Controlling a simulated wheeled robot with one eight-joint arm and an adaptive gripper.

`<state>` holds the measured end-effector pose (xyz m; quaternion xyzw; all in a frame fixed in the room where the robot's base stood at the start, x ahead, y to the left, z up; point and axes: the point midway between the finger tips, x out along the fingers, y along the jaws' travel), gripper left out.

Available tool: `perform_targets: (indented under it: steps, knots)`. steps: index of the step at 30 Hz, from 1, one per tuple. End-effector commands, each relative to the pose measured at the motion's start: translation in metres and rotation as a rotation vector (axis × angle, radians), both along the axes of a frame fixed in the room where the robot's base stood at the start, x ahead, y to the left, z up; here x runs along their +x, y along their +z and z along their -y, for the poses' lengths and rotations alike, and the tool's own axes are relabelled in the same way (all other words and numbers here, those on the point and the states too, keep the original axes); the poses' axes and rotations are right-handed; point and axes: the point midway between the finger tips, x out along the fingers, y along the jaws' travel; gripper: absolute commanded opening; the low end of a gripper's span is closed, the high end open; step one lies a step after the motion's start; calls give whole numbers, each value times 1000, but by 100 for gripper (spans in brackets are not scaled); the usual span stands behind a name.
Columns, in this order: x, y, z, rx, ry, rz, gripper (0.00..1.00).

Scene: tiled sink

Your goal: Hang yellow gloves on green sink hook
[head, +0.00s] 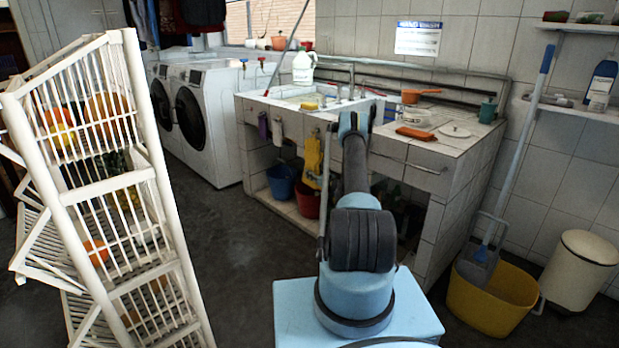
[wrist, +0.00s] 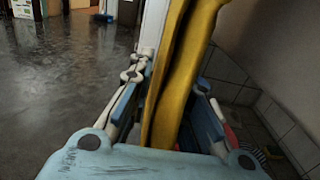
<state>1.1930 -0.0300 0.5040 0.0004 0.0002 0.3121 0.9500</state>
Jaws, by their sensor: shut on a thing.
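The yellow gloves (head: 312,158) hang limp in front of the sink's tiled front face in the head view. They also fill the upper middle of the wrist view (wrist: 188,55). My gripper (wrist: 168,88) is shut on them, with one finger on each side of the yellow material. In the head view my gripper is small and mostly hidden beside the gloves and my arm. The tiled sink (head: 290,106) stands behind. I cannot make out the green hook, or tell whether the gloves touch one.
A purple item (head: 263,125) and a pale one (head: 278,131) hang on the sink front to the left. A blue bucket (head: 281,182) and a red bucket (head: 307,200) stand below. A white rack (head: 150,180) stands at left. The floor between is clear.

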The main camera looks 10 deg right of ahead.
Motion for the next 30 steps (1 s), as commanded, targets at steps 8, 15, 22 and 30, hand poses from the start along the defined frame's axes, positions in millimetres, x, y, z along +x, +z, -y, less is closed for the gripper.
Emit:
perform_targets:
  steps: [8,15,22,30]
  knots:
    - [0,0,0,0,0,0,41]
    - [0,0,1,0,0,0,41]
    - [-15,0,12,0,-2,0,41]
    - [-57,-1,43,-1,-3,-1,41]
